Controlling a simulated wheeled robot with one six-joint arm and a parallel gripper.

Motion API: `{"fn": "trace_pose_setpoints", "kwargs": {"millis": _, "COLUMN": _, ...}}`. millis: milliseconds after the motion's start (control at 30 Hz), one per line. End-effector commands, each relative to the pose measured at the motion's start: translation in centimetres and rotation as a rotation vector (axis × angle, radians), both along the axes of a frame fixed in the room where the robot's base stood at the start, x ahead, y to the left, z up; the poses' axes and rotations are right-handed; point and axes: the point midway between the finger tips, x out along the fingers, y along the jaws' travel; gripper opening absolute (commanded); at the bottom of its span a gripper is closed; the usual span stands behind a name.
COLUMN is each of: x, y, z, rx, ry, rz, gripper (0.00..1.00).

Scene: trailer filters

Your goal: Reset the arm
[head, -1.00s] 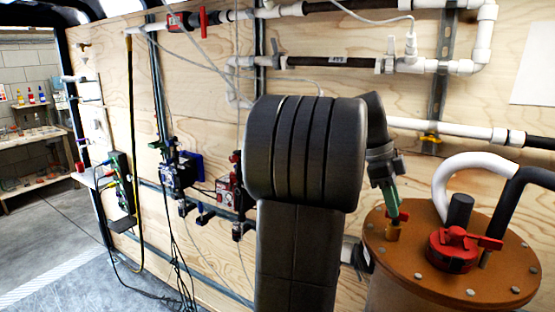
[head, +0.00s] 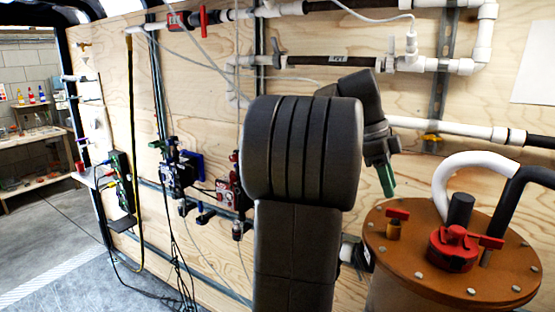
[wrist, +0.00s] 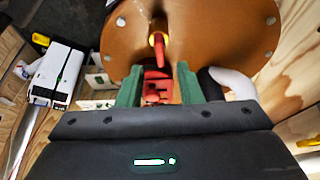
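My gripper (head: 387,180) is above and to the left of the orange-brown tank lid, clear of it. In the wrist view its two green fingers (wrist: 160,86) stand apart with nothing held between them. A small red-handled brass valve (head: 394,222) stands upright on the lid's left part, below my gripper. It also shows in the wrist view, beyond the fingertips (wrist: 158,52). A larger red valve (head: 453,248) sits on the lid's front part. In the wrist view red parts show in the gap between the fingers.
The round bolted tank lid (head: 410,262) carries a white hose (head: 447,180) and a black hose (head: 507,210). A plywood wall (head: 215,90) with white and black pipes stands close behind my arm. Pumps and cables hang at left. Open floor (head: 50,245) lies at far left.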

Motion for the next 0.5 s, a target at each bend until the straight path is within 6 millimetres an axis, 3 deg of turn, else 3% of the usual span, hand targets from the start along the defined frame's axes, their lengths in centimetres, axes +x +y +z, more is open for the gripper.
{"fn": "trace_pose_setpoints", "kwargs": {"millis": 200, "x": 0.8, "y": 1.4, "z": 3.7, "rx": -0.001, "ry": -0.002, "rz": 0.002, "gripper": 0.33}}
{"fn": "trace_pose_setpoints", "kwargs": {"millis": 500, "x": 1.5, "y": 2.9, "z": 7.7, "rx": 0.0, "ry": -0.001, "rz": 0.0, "gripper": 0.33}}
